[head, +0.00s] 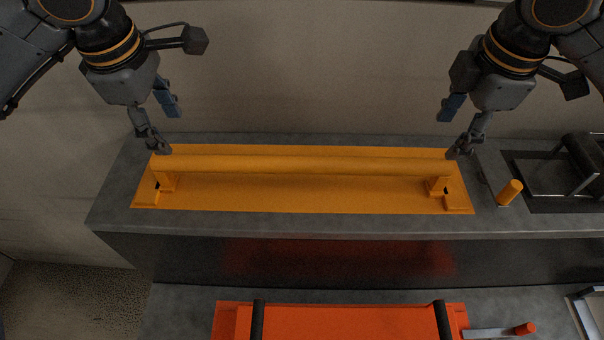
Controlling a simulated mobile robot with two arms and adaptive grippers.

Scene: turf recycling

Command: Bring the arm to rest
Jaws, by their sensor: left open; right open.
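My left gripper (168,128) is at the upper left, open and empty, with its fingers pointing down near the left end of a yellow bar (305,165). My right gripper (455,130) is at the upper right, open and empty, near the right end of the same bar. The bar rests on two yellow supports over a flat yellow plate (305,198). Each gripper has one finger low beside a bar end; whether it touches the bar or the plate, I cannot tell.
The plate lies on a grey counter (110,205). A short orange cylinder (510,192) stands right of it, beside a dark recess with a black roller (585,160). Below the counter front is a red-orange piece (350,322) with black bars. A plain wall rises behind.

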